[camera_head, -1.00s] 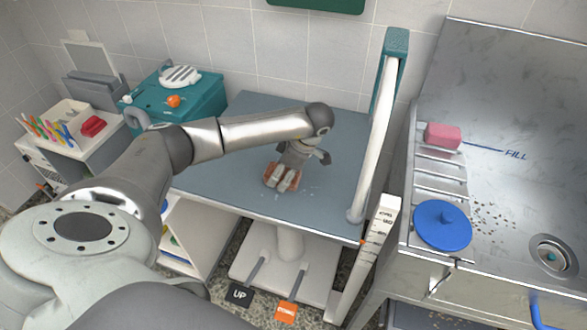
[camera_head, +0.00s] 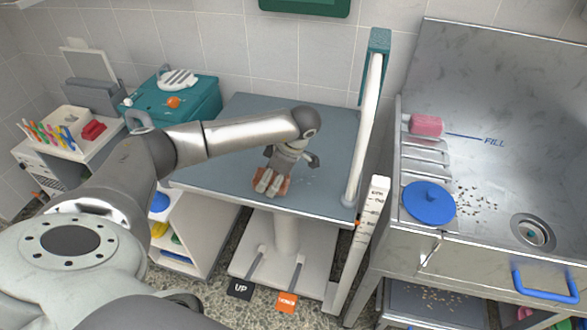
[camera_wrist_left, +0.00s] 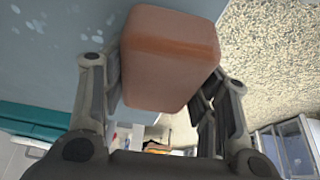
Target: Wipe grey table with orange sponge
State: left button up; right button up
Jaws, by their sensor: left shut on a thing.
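The grey table (camera_head: 225,160) stands in the middle of the head view, with small pale spots near its front right part. My left gripper (camera_head: 269,186) is over the front part of the table, pointing down. It is shut on the orange sponge (camera_head: 285,184), which shows mostly hidden behind the fingers. In the left wrist view the sponge (camera_wrist_left: 168,60) sits between the two fingers, with the grey-blue surface and pale spots beside it. I cannot tell whether the sponge touches the table. My right gripper is not in view.
A white rail (camera_head: 365,135) rises at the table's right edge. Right of it is a steel sink with a pink sponge (camera_head: 426,125) and a blue lid (camera_head: 428,202). A teal case (camera_head: 190,105) stands at the back left. Pedals marked UP (camera_head: 240,289) and orange (camera_head: 287,301) lie below.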

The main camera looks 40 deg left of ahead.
pick_arm(q)
jog(key=shift+w+a+r+p, duration=0.1)
jog(key=shift+w+r+p, duration=0.1)
jog(key=shift+r+p, duration=0.45)
notch_tip(320, 180, up, 4)
jog(key=shift+s+f+p, duration=0.1)
jog(key=shift+f+p, duration=0.15)
jog(key=shift+p, duration=0.6)
jog(key=shift+r, duration=0.4)
